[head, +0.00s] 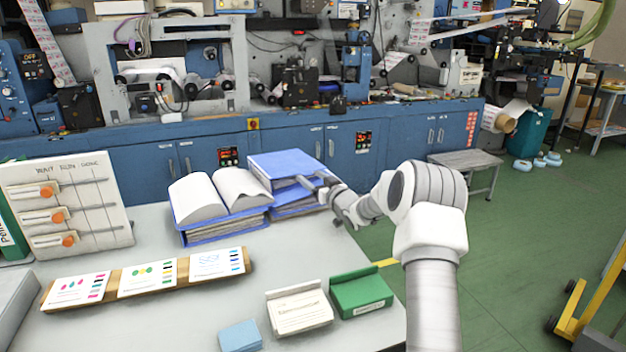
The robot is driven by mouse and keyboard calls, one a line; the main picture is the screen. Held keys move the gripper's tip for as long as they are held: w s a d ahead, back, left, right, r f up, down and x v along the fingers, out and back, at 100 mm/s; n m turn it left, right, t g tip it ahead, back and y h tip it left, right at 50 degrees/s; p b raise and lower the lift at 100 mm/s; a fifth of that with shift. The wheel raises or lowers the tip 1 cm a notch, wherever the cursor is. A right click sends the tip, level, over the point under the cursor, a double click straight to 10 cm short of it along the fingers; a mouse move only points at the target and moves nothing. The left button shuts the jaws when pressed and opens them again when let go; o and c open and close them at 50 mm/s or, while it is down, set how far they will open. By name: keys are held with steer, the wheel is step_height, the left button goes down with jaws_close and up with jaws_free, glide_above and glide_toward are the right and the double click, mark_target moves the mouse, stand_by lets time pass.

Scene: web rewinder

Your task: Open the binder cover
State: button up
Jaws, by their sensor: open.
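A blue binder cover (283,163) shows in the head view at the back of the table, its top face flat and blue. More blue layers (292,201) lie below its right side. Directly left of it, white pages (241,187) spread open above a blue base (213,235); I cannot tell whether this is the same binder. My gripper (308,182) is open at the right side of the cover, close to its front right edge. Its fingers overlap the blue parts in the picture, and I cannot tell whether they touch.
A board with orange sliders (68,210) stands at left. A wooden rack of cards (150,282) lies in front. A cream box (299,311), a green box (361,293) and a blue pad (240,336) sit near the front edge. Blue machine cabinets (400,138) stand behind the table.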

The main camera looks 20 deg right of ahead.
jaws_close()
stand_by(1.4)
